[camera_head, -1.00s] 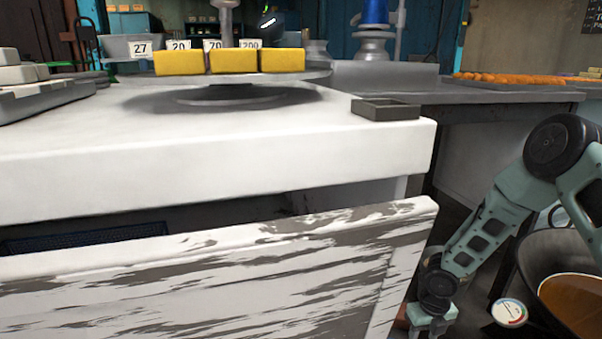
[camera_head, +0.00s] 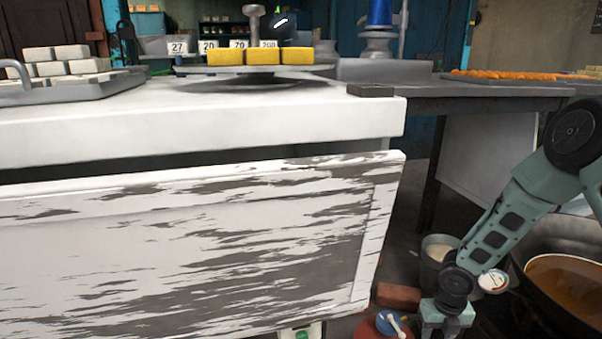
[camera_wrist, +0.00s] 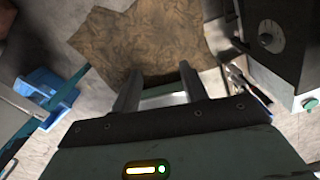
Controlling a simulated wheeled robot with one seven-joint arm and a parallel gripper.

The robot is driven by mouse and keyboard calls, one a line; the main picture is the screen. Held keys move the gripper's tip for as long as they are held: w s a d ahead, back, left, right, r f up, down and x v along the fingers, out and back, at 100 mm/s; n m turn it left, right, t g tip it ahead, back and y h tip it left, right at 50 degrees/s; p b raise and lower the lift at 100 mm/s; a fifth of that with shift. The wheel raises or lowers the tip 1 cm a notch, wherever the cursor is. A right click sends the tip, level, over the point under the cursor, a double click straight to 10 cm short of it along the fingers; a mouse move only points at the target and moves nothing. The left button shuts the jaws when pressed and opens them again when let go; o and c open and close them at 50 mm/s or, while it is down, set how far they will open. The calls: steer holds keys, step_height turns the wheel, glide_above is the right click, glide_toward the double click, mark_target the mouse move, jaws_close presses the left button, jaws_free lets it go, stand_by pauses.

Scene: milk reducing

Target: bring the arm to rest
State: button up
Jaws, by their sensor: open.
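My arm hangs down at the right of the head view, with its lower end at the bottom edge. My gripper's fingers do not show there. In the wrist view my gripper (camera_wrist: 158,90) is open, its two fingers apart with nothing held between them. Below it lie a brown patterned cloth or mat (camera_wrist: 140,40) and grey floor.
A pulled-out drawer front (camera_head: 200,240) under a white counter (camera_head: 200,135) stands left of my arm. A pan of brown liquid (camera_head: 565,285) is at right, close to my arm. A bucket (camera_head: 438,248), brick (camera_head: 398,296) and red-blue object (camera_head: 385,325) are on the floor.

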steer(key=s+r+m+t, duration=0.1)
steer(key=s+r+m, duration=0.4)
steer(key=r+m, duration=0.55)
steer(key=s+a+r+m+t, duration=0.1)
steer(key=s+r+m, duration=0.3)
steer(key=r+m, duration=0.65)
steer(key=s+r+m+t, duration=0.1)
steer(key=s+r+m, duration=0.5)
steer(key=m, duration=0.8)
steer(key=s+a+r+n+g, duration=0.1)
steer(key=s+a+n+g, duration=0.1)
steer(key=s+a+n, duration=0.5)
steer(key=s+a+r+g, duration=0.15)
steer(key=s+a, duration=0.35)
steer(key=a, duration=0.6)
step_height(320, 180, up, 18)
steer(key=p, duration=1.8)
steer(key=shift+a+r+y, duration=0.2)
steer(key=shift+r+y, duration=0.05)
steer(key=shift+y, duration=0.15)
steer(key=shift+f+t, duration=0.1)
steer(key=shift+t, duration=0.15)
